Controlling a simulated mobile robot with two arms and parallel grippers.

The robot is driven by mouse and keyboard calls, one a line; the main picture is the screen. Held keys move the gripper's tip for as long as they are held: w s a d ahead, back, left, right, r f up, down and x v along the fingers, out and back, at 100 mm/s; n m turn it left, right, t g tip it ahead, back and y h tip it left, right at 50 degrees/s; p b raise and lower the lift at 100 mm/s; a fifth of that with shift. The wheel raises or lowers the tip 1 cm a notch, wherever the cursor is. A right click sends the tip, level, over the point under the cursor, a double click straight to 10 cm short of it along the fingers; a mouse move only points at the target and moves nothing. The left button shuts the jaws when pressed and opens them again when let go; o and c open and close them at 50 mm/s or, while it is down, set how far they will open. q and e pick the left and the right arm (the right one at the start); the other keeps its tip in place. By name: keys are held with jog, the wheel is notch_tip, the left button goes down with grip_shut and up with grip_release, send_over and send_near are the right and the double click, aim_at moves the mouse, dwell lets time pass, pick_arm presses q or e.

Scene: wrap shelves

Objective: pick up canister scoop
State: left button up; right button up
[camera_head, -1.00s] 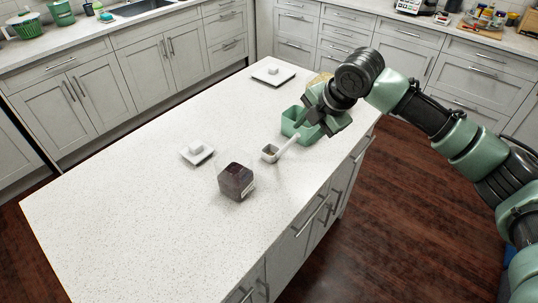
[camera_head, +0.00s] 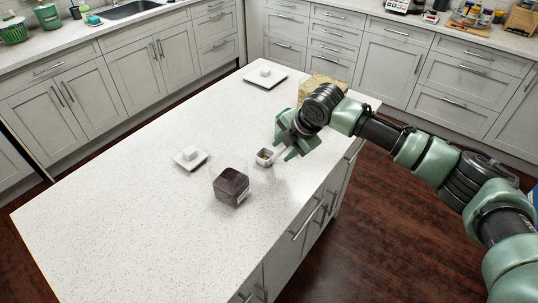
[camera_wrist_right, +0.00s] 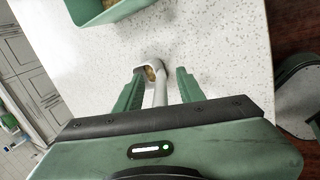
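A white scoop with a square cup (camera_head: 265,157) lies on the speckled white island top. Its handle runs from the cup back under my right gripper (camera_head: 284,144). In the right wrist view the open gripper (camera_wrist_right: 159,84) has one green finger on each side of the scoop's pale handle (camera_wrist_right: 160,92), with gaps visible on both sides. The cup (camera_wrist_right: 152,72) shows just beyond the fingertips, with something tan inside. My left gripper is not in view.
A dark brown cube-shaped container (camera_head: 231,186) stands near the scoop. White square lids with knobs lie at the left (camera_head: 190,158) and far end (camera_head: 265,77). A tan block-like container (camera_head: 324,88) stands behind my right arm. The island's near left is clear.

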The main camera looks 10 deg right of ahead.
grip_shut()
dwell(1.4)
